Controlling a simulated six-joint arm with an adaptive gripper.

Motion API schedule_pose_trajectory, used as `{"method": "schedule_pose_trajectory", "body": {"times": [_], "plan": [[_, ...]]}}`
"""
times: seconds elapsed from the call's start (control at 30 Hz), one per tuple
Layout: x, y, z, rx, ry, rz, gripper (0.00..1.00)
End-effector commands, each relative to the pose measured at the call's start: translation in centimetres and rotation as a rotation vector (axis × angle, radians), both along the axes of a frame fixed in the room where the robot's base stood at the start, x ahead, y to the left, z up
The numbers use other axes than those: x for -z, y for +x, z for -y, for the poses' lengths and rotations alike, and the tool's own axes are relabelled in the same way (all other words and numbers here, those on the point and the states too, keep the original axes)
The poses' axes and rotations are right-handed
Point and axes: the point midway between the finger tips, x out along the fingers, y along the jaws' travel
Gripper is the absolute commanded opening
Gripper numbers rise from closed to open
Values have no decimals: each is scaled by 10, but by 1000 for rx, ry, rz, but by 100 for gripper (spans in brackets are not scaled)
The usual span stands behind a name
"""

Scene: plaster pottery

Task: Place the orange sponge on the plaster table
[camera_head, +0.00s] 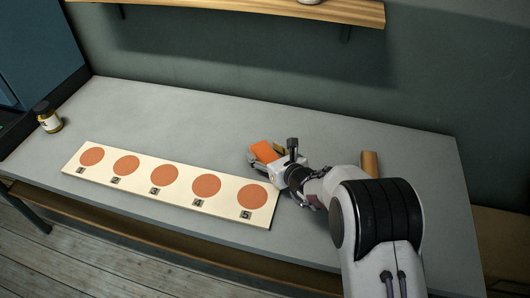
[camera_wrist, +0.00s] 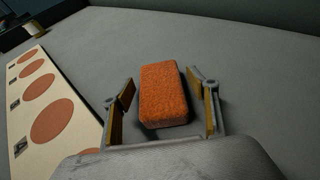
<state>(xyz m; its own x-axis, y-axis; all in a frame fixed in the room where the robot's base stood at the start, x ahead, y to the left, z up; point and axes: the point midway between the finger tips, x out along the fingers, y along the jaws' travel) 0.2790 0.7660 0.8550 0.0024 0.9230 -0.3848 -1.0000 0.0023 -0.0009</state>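The orange sponge (camera_head: 264,151) is a block with a rough surface. It also shows in the wrist view (camera_wrist: 164,92), lying between the two fingers. The grey plaster table (camera_head: 330,132) spreads beneath it. My gripper (camera_head: 266,154) is at the sponge, near the right end of the numbered board. In the wrist view my gripper (camera_wrist: 166,105) is open, with a gap between each finger and the sponge. Whether the sponge touches the table is hard to tell, but it appears to rest on it.
A cream board (camera_head: 172,197) with several numbered orange discs lies left of my gripper. A small jar (camera_head: 48,117) stands at the far left. A wooden piece (camera_head: 370,163) lies behind my arm. A wooden shelf (camera_head: 250,8) hangs on the wall. The back of the table is clear.

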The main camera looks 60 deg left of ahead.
Motion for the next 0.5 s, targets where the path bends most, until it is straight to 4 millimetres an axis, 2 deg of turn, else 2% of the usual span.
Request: {"method": "schedule_pose_trajectory", "body": {"times": [0.33,0.5], "plan": [[-4,0,0,0,1,0,59],[-6,1,7,1,-1,0,59]]}}
